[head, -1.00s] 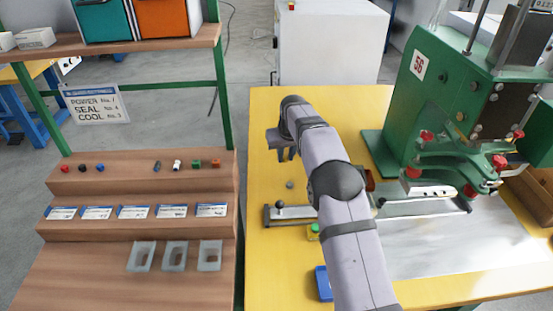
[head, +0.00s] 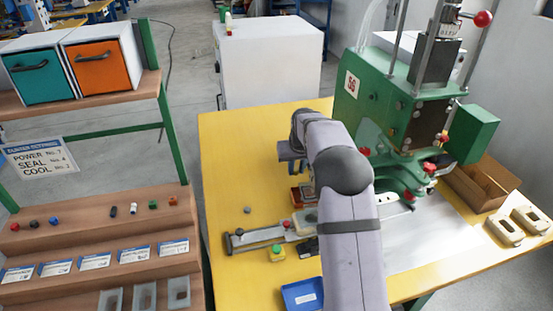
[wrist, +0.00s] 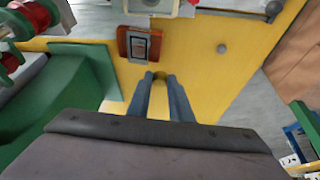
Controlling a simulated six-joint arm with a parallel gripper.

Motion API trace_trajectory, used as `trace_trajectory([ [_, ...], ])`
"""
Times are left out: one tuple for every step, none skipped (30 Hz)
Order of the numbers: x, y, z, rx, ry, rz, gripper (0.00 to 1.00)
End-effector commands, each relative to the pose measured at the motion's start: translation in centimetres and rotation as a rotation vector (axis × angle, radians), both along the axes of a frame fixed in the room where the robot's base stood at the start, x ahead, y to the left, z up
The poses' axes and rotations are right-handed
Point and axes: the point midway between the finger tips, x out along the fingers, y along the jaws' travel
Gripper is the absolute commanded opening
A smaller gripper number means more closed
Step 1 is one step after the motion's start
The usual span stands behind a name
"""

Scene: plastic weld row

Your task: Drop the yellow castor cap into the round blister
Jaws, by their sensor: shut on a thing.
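My gripper (wrist: 160,78) is shut on a small dark-yellow piece (wrist: 160,75), which I take to be the yellow castor cap. Only a little of it shows between the fingertips in the wrist view. In the head view my gripper (head: 291,168) points down over the yellow table, behind the slide rail, and the cap cannot be made out. A pale plate (wrist: 150,6) on the slide is cut off by the top edge of the wrist view. I cannot tell for certain whether the round blister is on it.
A red-brown framed block (wrist: 138,45) lies just beyond the fingertips. The green press (head: 415,110) stands to the right. A grey ball (head: 247,210) sits on bare table at left.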

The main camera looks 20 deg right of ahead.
Motion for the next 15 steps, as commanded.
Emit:
trace_trajectory([
  [-1.2,-1.2,0.3,0.001,0.003,-0.019,0.00],
  [-1.8,-1.7,0.0,0.001,0.004,-0.029,0.00],
  [-2.6,-2.3,-0.3,0.001,0.003,-0.041,0.00],
  [-3.3,-2.8,-0.7,0.001,0.004,-0.050,0.00],
  [-4.0,-3.2,-1.0,0.001,0.004,-0.058,0.00],
  [-4.8,-3.6,-1.6,0.002,0.004,-0.068,0.00],
  [-5.5,-3.9,-2.1,0.002,0.005,-0.076,0.00],
  [-6.1,-4.0,-2.6,0.002,0.005,-0.082,0.00],
  [-6.9,-4.1,-3.4,0.002,0.005,-0.086,0.00],
  [-7.5,-4.1,-3.9,0.002,0.004,-0.090,0.00],
  [-7.9,-4.0,-4.6,0.003,0.004,-0.091,0.00],
  [-8.5,-3.9,-5.4,0.002,0.004,-0.094,0.00],
  [-8.9,-3.8,-5.9,0.002,0.003,-0.094,0.00],
  [-9.3,-3.7,-6.4,0.002,0.003,-0.095,0.00],
  [-9.8,-3.6,-7.1,0.002,0.004,-0.096,0.00],
])
